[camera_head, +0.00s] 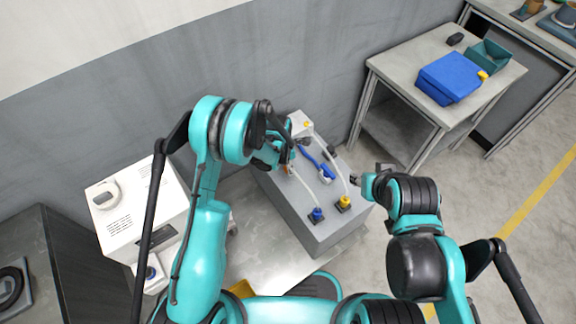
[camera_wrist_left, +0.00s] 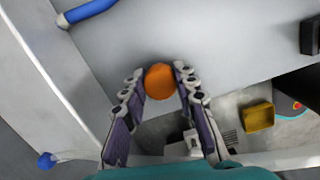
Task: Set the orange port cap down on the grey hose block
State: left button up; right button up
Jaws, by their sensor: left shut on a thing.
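The orange port cap (camera_wrist_left: 160,82) is a small round disc between the fingertips of my left gripper (camera_wrist_left: 159,74) in the left wrist view. The gripper is shut on it, and the cap shows over the near part of the grey hose block (camera_wrist_left: 215,42). Whether the cap touches the block cannot be told. In the head view, my left gripper (camera_head: 284,162) is over the far left part of the grey block (camera_head: 283,205), with a sliver of orange visible below it. My right gripper (camera_head: 354,181) is just right of the block, small and with its jaws unclear.
Blue (camera_head: 317,214) and yellow (camera_head: 344,202) hose fittings stand on the block, with pale hoses and a blue handle (camera_head: 325,170) nearby. A white machine (camera_head: 130,205) stands left. A side table (camera_head: 430,60) holds a blue box (camera_head: 450,78).

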pick_arm(q)
jog(key=o, duration=0.9)
jog(key=shift+f, duration=0.15)
